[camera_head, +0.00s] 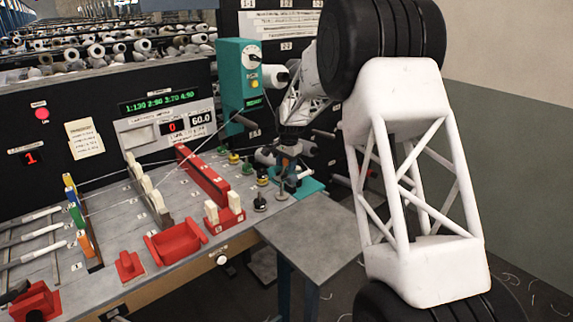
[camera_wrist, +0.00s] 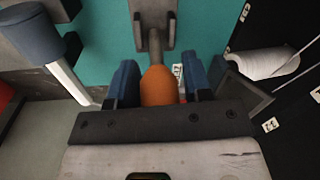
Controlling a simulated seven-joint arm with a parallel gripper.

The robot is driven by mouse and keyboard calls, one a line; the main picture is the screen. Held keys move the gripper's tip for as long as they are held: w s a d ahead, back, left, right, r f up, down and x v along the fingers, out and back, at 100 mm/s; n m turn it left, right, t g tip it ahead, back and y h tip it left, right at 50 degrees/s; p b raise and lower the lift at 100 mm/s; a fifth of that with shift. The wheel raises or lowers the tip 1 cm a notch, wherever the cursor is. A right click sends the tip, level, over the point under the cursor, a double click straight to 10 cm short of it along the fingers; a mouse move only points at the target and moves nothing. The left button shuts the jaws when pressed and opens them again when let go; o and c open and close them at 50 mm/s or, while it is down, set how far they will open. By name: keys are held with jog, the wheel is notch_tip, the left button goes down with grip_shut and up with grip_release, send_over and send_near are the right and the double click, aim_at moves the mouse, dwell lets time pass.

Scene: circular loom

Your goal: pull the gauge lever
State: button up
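The lever's orange handle (camera_wrist: 158,87) shows in the wrist view, on a grey rod (camera_wrist: 155,45) from a dark bracket (camera_wrist: 154,12) on a teal surface. My gripper (camera_wrist: 160,75) has its two blue fingers on either side of the handle. The gaps beside the handle are slim, and I cannot tell whether both fingers touch it. In the head view my gripper (camera_head: 287,172) is low over a teal plate (camera_head: 309,188) at the right end of the loom table. I cannot make out the handle there.
A teal box (camera_head: 232,75) with a dial stands behind my gripper to the left. Small round knobs (camera_head: 260,202) and a red block (camera_head: 202,175) are left of it. A white roll (camera_wrist: 262,64) is at the right of the wrist view. A bare grey tabletop (camera_head: 312,232) lies in front.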

grip_shut()
jog(key=shift+s+a+r+t+h, duration=0.1)
jog(key=shift+a+t+h, duration=0.05)
jog(key=shift+t+h, duration=0.15)
jog(key=shift+s+a+r+t+h, duration=0.15)
jog(key=shift+s+a+t+h, duration=0.15)
jog(key=shift+t+h, duration=0.3)
jog(key=shift+s+a+r+t+h, duration=0.15)
jog(key=shift+s+a+t+h, duration=0.1)
jog(key=shift+t+h, duration=0.35)
jog(key=shift+s+a+t+h, duration=0.3)
jog(key=shift+t+h, duration=0.45)
jog(key=shift+s+a+t+h, duration=0.3)
jog(key=shift+t+h, duration=0.45)
jog(key=shift+o, duration=1.6)
grip_release()
jog(key=shift+f, duration=0.1)
